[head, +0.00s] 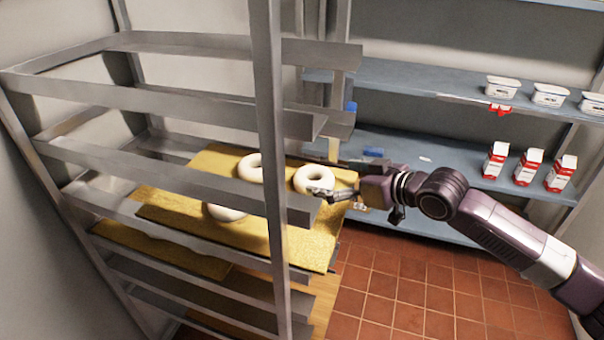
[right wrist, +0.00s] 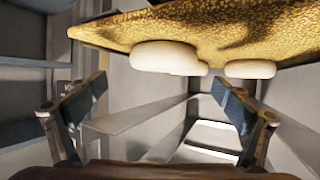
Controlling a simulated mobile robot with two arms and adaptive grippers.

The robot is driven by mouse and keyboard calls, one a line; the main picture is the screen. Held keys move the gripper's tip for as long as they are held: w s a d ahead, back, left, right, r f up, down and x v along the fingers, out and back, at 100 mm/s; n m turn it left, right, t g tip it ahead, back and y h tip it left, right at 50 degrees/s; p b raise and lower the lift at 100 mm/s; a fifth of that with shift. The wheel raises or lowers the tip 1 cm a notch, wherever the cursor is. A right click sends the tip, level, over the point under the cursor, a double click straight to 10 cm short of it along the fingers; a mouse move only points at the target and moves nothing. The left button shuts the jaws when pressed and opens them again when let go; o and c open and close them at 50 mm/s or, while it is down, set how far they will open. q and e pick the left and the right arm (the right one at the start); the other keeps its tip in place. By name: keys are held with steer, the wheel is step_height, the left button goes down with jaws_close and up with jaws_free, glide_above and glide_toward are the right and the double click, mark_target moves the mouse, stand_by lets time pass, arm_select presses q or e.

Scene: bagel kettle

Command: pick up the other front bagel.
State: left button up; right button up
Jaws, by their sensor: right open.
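Pale ring-shaped bagels lie on a yellow, grainy board (head: 300,245) on a rack shelf. One bagel (head: 314,177) is at the board's right side, one (head: 250,167) is left of it, and another (head: 226,213) is nearer, partly hidden by a rack rail. My right gripper (head: 325,194) is at the near right edge of the right-hand bagel; contact cannot be told. In the right wrist view, which looks upside down, my right gripper's fingers (right wrist: 160,88) are spread and empty, with a bagel (right wrist: 163,55) ahead between them and another (right wrist: 250,69) farther right. My left gripper is out of view.
The metal rack's upright post (head: 268,110) and rails (head: 170,160) stand in front of the board. Blue shelves (head: 430,160) behind hold red-and-white cartons (head: 528,167) and white tubs (head: 502,87). The tiled floor (head: 410,290) at lower right is clear.

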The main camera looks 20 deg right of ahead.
mark_target(310, 177)
steer(key=shift+p+x, duration=0.55)
steer(key=shift+x, duration=0.25)
steer(key=shift+w+a+f+p, duration=0.65)
steer(key=shift+w+a, duration=0.2)
steer(key=shift+w, duration=0.05)
steer(key=shift+x, duration=1.05)
steer(key=shift+d+f, duration=0.1)
steer(key=shift+f, duration=0.1)
steer(key=shift+c, duration=0.3)
steer(key=c, duration=0.5)
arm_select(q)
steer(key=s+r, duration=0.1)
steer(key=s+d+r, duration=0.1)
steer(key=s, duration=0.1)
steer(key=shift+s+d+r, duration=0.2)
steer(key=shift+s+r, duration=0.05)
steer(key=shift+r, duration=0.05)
arm_select(e)
steer(key=c, duration=0.7)
